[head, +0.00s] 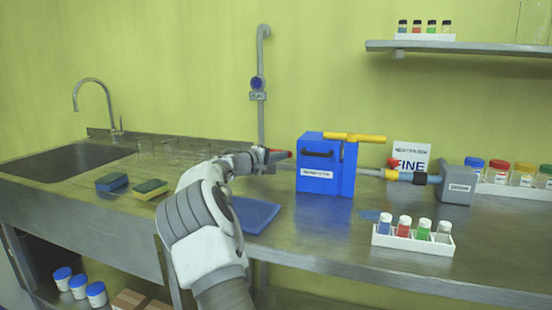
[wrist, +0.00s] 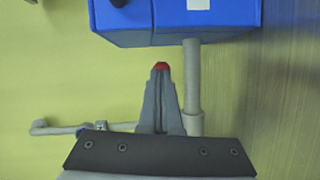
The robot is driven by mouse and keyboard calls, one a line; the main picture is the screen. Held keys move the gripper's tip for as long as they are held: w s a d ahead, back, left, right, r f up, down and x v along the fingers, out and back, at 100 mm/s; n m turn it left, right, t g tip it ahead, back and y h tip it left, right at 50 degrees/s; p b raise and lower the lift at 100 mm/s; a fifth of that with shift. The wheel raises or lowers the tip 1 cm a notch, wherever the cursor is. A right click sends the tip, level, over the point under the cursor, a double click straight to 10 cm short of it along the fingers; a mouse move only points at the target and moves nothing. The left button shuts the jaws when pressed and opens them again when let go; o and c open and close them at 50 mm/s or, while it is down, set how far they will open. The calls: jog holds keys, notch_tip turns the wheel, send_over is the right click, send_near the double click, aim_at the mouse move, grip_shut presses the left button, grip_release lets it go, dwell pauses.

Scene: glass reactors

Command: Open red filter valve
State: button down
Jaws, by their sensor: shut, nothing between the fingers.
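A small red handle (head: 281,154) shows just left of the blue box (head: 324,175), on or by the grey pipe. Its red end (wrist: 160,66) also shows in the wrist view, right at my fingertips. My gripper (head: 266,156) is shut, with its tips at or against the red handle; I cannot tell whether they touch it. In the wrist view my gripper (wrist: 161,72) has its fingers together, pointing toward the blue box (wrist: 210,18). Most of the red handle is hidden behind the fingers. Another red part (head: 393,162) is partly visible right of the box.
A yellow lever (head: 354,138) lies across the box top. A vertical grey pipe (head: 262,110) with a blue knob (head: 257,83) stands behind my gripper.

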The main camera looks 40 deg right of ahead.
jog(key=shift+d+r, duration=0.1)
jog(key=shift+d, duration=0.35)
jog(key=shift+d+r, duration=0.15)
dwell(0.3)
jog(key=shift+s, duration=0.1)
